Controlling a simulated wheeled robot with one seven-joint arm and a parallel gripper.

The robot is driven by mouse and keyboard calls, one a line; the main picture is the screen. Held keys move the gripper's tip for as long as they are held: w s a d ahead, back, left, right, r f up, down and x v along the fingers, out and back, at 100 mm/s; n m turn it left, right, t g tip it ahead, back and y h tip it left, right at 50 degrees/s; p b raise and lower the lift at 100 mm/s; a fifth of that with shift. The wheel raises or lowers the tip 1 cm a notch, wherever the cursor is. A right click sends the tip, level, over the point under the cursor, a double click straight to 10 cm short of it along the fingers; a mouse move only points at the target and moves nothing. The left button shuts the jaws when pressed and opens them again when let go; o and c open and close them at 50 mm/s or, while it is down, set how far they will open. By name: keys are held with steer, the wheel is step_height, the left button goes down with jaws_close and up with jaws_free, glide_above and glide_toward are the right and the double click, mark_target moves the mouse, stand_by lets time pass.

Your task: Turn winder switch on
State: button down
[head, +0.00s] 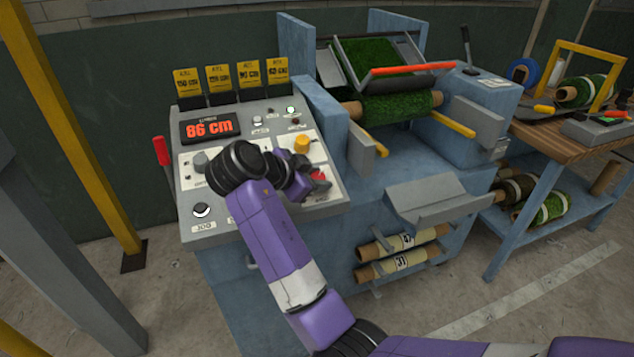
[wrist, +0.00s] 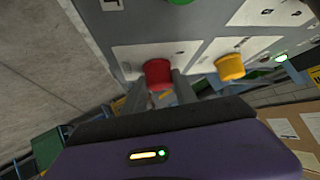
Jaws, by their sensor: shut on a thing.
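The control panel (head: 237,118) is a grey sloped face with a red "86 cm" display (head: 210,127). A red knob (head: 319,174) sits low on its right side, partly hidden by my gripper (head: 312,180). In the wrist view the red knob (wrist: 157,70) lies between the fingers of my gripper (wrist: 161,84), which are shut on it. A yellow knob (head: 302,144) sits just above it; this yellow knob (wrist: 230,67) also shows right of the fingers in the wrist view. I cannot read which control is labelled as the winder switch.
A red-handled lever (head: 161,151) stands at the panel's left edge. A grey knob (head: 200,161) and a JOG button (head: 202,209) are on the panel's left. A turf roll (head: 398,106) lies in the machine, and a wooden bench (head: 570,143) stands at right.

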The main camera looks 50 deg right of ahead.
steer(key=shift+m+g, duration=0.3)
steer(key=shift+m, duration=0.1)
steer(key=c, duration=1)
jaws_free()
steer(key=shift+b+v, duration=0.45)
steer(key=shift+v, duration=3.4)
